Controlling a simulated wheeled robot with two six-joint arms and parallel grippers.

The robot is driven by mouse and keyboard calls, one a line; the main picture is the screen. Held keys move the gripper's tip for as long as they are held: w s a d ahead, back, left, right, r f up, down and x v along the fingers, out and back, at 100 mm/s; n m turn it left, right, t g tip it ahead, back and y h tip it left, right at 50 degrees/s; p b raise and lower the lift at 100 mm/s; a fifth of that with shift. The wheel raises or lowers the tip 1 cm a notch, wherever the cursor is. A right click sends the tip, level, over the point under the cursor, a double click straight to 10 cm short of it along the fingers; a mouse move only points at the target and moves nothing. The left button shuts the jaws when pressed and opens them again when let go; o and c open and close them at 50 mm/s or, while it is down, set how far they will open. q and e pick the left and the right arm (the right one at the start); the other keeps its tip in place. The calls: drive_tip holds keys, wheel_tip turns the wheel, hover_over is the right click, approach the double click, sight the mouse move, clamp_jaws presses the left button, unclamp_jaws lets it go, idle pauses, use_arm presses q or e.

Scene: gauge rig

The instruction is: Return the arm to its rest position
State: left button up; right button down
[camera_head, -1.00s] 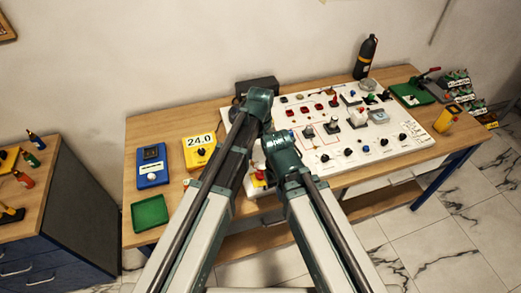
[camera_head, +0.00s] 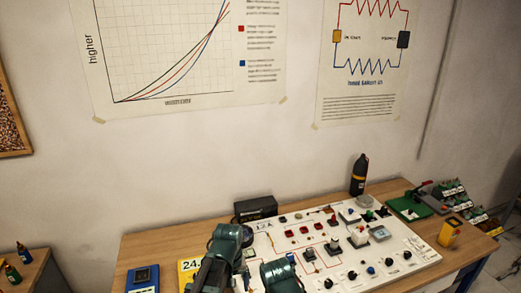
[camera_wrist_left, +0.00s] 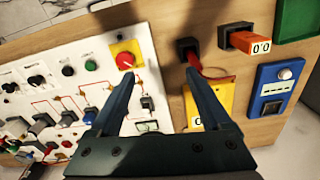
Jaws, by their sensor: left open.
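My left arm (camera_head: 222,248) rises at the bottom of the head view, in front of the white panel's left part; its gripper is hidden there. In the left wrist view my left gripper (camera_wrist_left: 159,76) is open, with nothing held between its two dark fingers. Its fingers point toward the bench top, over the edge of the white panel (camera_wrist_left: 75,62). A red knob on a yellow plate (camera_wrist_left: 127,58) shows by the left fingertip, and a yellow meter (camera_wrist_left: 219,95) lies behind the right finger. My right arm (camera_head: 281,277) shows only as a dark green joint; its gripper is out of view.
A black box (camera_head: 255,209) and a dark bottle (camera_head: 359,175) stand at the back. A blue meter (camera_head: 143,278) is at left; a yellow device (camera_head: 451,232) is at right.

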use_arm(q)
drive_tip(key=s+a+m, duration=0.2)
drive_tip(key=s+a, duration=0.6)
drive_tip(key=s+d+f+m+y+b, duration=0.1)
drive_tip(key=s+d+f+m+b, duration=0.3)
drive_tip(key=d+f+b, duration=0.3)
drive_tip(key=s+d+b, duration=0.1)
drive_tip(key=d, duration=0.2)
drive_tip(key=shift+d+f+g, duration=0.2)
drive_tip(key=shift+f+g, duration=0.1)
drive_tip(key=shift+f, duration=0.05)
